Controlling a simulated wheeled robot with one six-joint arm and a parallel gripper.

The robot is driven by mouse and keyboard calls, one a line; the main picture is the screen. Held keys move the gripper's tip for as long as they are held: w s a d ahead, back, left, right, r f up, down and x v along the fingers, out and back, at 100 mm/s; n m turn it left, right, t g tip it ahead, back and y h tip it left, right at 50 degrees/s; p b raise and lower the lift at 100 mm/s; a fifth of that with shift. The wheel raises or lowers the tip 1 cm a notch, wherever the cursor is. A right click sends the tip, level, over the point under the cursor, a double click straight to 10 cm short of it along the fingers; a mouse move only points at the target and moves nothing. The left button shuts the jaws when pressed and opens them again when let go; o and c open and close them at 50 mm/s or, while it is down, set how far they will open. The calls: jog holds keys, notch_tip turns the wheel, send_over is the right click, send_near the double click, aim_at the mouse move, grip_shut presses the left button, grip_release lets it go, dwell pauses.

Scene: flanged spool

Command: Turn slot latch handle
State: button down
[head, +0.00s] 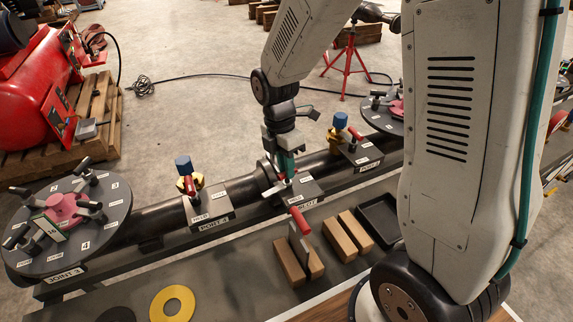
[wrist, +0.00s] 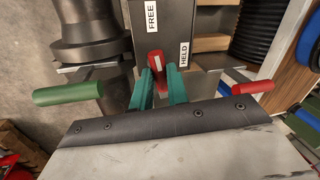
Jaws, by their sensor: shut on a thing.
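My gripper (head: 283,170) is over the slot block (head: 303,190) in the middle of the pipe line. In the wrist view its two teal fingers (wrist: 160,88) are shut on the red latch handle (wrist: 156,62). I cannot tell exactly which label the handle points to. A green bar (wrist: 68,93) sticks out at the left and a red grip (wrist: 253,88) at the right.
A plate with a red grip (head: 299,220) stands between wooden blocks (head: 289,262) in front of the pipe. Port blocks with blue-capped valves (head: 184,166) (head: 340,121) flank the slot. A round flange (head: 110,215) is at the left, a yellow ring (head: 172,304) below.

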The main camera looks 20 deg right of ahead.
jog(key=c, duration=1.4)
grip_release()
jog(key=shift+o, duration=0.2)
notch_tip(320, 180, up, 8)
jog(key=w, duration=0.1)
jog(key=shift+w+a+f, duration=0.15)
jog(key=shift+w, duration=0.1)
